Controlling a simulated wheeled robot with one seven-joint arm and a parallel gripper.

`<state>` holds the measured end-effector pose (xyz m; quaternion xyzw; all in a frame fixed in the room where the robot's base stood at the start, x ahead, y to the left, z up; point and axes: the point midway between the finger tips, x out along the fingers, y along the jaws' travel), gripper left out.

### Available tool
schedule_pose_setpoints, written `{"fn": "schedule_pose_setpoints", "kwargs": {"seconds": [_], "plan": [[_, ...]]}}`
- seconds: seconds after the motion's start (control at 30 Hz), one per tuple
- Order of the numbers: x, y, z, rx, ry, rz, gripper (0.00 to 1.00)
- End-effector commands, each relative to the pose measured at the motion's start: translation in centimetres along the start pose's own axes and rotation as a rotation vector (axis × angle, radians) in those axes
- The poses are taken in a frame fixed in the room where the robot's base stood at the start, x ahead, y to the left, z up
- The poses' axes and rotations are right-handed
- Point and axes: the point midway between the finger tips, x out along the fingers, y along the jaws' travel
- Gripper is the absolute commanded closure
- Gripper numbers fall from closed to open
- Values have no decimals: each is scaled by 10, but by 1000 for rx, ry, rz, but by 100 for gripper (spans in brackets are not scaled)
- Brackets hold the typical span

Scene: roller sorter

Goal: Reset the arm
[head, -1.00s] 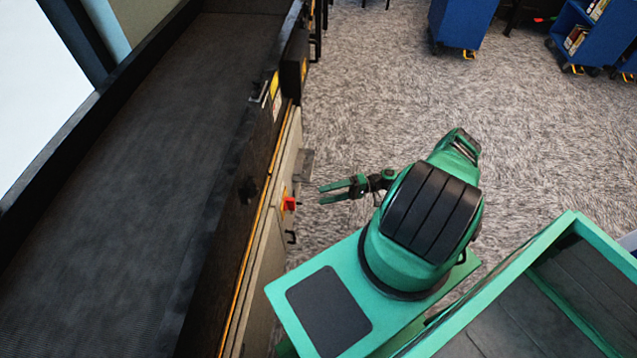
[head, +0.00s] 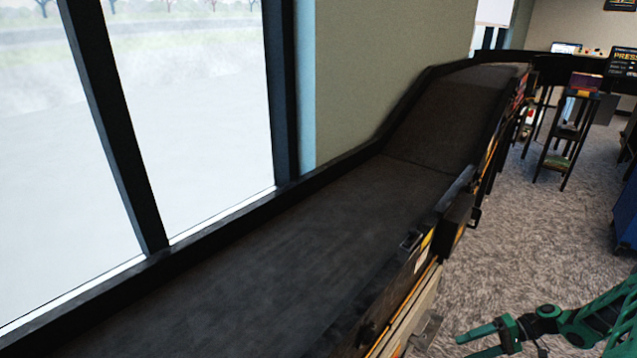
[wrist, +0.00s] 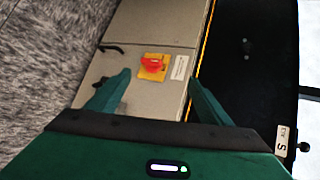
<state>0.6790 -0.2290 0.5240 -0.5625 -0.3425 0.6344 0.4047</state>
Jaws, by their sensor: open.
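My gripper (head: 492,340) is green, open and empty at the bottom right of the head view, to the right of the conveyor's side. Part of my green arm shows behind it, cut off by the frame's edge. In the wrist view my gripper (wrist: 160,98) has its two green fingers spread apart. Beyond them is the beige side panel (wrist: 125,75) of the conveyor, with a red switch on a yellow plate (wrist: 153,66). The fingers appear apart from the panel, with nothing between them.
The black conveyor belt (head: 270,260) runs from the lower left up to a ramp at the back. Large windows (head: 180,110) line its left. A black stand (head: 570,135) is at the back right, a blue cart (head: 626,215) at the right edge. Grey carpet (head: 530,240) is clear between.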

Motion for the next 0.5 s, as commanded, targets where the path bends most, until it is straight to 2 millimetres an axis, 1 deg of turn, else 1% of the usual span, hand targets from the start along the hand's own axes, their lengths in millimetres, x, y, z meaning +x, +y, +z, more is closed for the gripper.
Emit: {"fn": "schedule_pose_setpoints", "kwargs": {"seconds": [0.03,0.1,0.27,0.5], "plan": [[-10,-12,0,9,-19,41,27],[-22,-25,1,26,-41,90,27],[-46,-58,6,68,-81,204,27],[-80,-112,18,127,-111,376,27]]}}
